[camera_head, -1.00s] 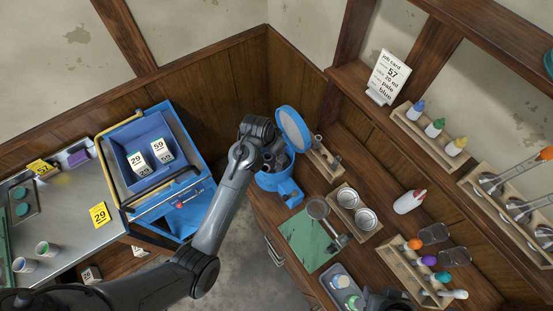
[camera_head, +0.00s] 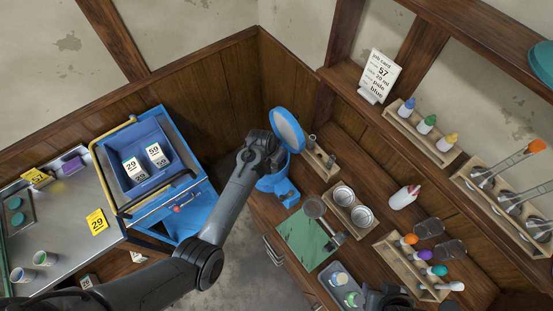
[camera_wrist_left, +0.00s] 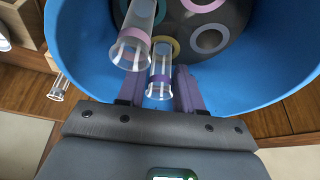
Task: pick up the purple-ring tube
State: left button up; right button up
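The purple-ring tube (camera_wrist_left: 160,77) is clear with a purple band and stands in the dark rotor (camera_wrist_left: 232,14) of the blue centrifuge (camera_head: 272,182). In the left wrist view my left gripper (camera_wrist_left: 160,88) has its two fingers on either side of this tube, with narrow gaps visible. It looks open. A pink-ring tube (camera_wrist_left: 133,42) stands close by on the left and partly overlaps the view of the purple-ring tube. In the head view my left wrist covers the rotor and fingertips. My right gripper (camera_head: 387,297) shows only as a dark part at the bottom edge.
The blue bowl wall surrounds the rotor closely. The raised round lid (camera_head: 287,130) stands behind my left wrist. A wooden rack (camera_head: 320,160) with tubes is right of the centrifuge. A green mat (camera_head: 300,238) and metal cups (camera_head: 344,195) lie nearer on the bench.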

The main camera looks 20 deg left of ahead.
pick_arm(q)
jog(key=c, duration=0.6)
pick_arm(e)
jog(key=shift+a, duration=0.1)
pick_arm(q)
jog(key=shift+r, duration=0.15)
pick_arm(e)
jog(key=shift+r, duration=0.2)
